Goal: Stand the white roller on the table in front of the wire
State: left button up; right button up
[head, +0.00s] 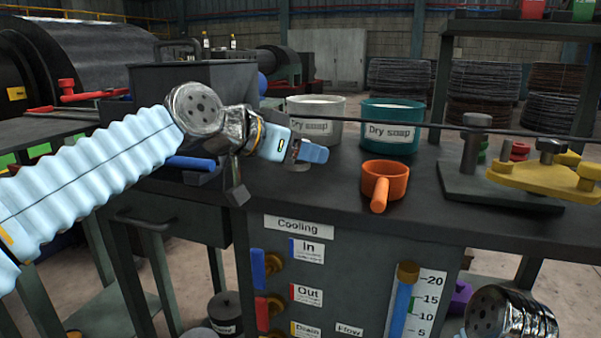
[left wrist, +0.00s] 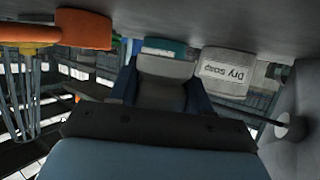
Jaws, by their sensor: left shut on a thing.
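My left gripper (head: 312,152) is above the front part of the dark table, left of the orange scoop. It is shut on a pale, whitish block-like thing, which I take to be the white roller (left wrist: 165,72); it shows between the two dark blue fingers in the left wrist view. In the head view the roller is mostly hidden by the gripper. The wire (head: 430,126) runs across above the table, behind the gripper and in front of the soap tubs. My right gripper is not in view; only a metal part of that arm shows at the lower right.
A grey-white Dry soap tub (head: 316,112) and a teal one (head: 391,112) stand behind the wire. An orange scoop (head: 385,180) lies right of the gripper. A metal plate with posts (head: 485,185) and a yellow plate (head: 540,178) are at the right.

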aim_at(300, 184)
pick_arm(q)
jog(key=shift+w+a+f+b, duration=0.1)
jog(key=shift+a+f+b, duration=0.1)
jog(key=shift+f, duration=0.7)
jog(key=shift+w+a+f+b, duration=0.1)
jog(key=shift+f+b, duration=0.1)
jog(key=shift+f, duration=0.65)
jog(key=shift+f, duration=0.15)
jog(key=o, duration=1.1)
jog(key=shift+c, duration=0.2)
jog(key=shift+s+r, duration=0.1)
jog(key=shift+r, duration=0.15)
jog(key=b+v, duration=0.1)
jog(key=v, duration=1)
jog(key=shift+s+a+r, duration=0.2)
jog(key=shift+s+a, duration=0.05)
